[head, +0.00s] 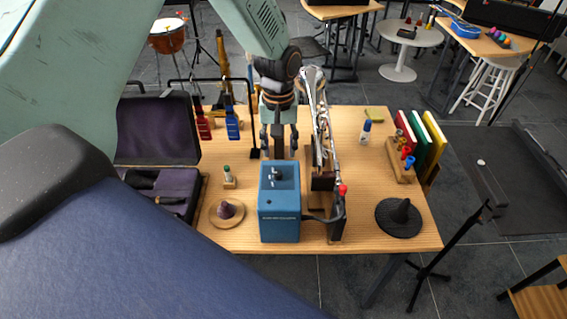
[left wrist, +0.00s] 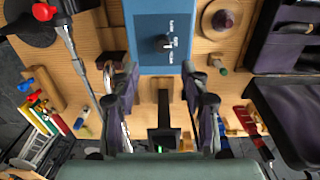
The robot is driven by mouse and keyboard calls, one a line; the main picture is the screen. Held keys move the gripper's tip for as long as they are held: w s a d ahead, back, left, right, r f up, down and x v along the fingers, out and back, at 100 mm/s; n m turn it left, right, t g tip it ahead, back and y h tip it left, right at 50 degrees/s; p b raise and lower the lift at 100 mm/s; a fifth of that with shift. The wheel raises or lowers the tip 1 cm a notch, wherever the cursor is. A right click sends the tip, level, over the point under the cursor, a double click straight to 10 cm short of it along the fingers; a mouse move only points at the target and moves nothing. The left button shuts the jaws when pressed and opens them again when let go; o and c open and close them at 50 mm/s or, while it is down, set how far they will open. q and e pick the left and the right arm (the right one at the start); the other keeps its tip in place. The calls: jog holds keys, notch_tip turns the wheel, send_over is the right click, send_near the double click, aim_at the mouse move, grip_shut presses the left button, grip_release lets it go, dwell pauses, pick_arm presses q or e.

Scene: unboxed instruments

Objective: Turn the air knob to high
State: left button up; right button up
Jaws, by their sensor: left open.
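The blue box (head: 280,212) stands near the front middle of the table. Its black air knob (head: 279,175) sits on the top face and also shows in the left wrist view (left wrist: 164,43). Small white labels are beside the knob, too small to read. My left gripper (head: 279,152) points down just behind the box, its fingers spread and empty. In the left wrist view, the gripper (left wrist: 159,72) has a finger on each side of the picture's middle, with the knob ahead of them and apart from them. My right gripper is not in view.
A silver instrument (head: 318,125) on a dark stand is close to the right of the gripper. An open purple-lined case (head: 157,128) lies farther left.

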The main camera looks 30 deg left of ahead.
aim_at(278, 172)
pick_arm(q)
jog(key=f, duration=0.7)
jog(key=shift+s+f, duration=0.15)
jog(key=shift+s, duration=0.15)
jog(key=shift+a+f, duration=0.1)
jog(key=shift+a, duration=0.05)
jog(key=shift+s, duration=0.1)
jog(key=shift+c, duration=0.2)
jog(key=shift+d, duration=0.2)
jog(key=c, duration=0.5)
grip_shut()
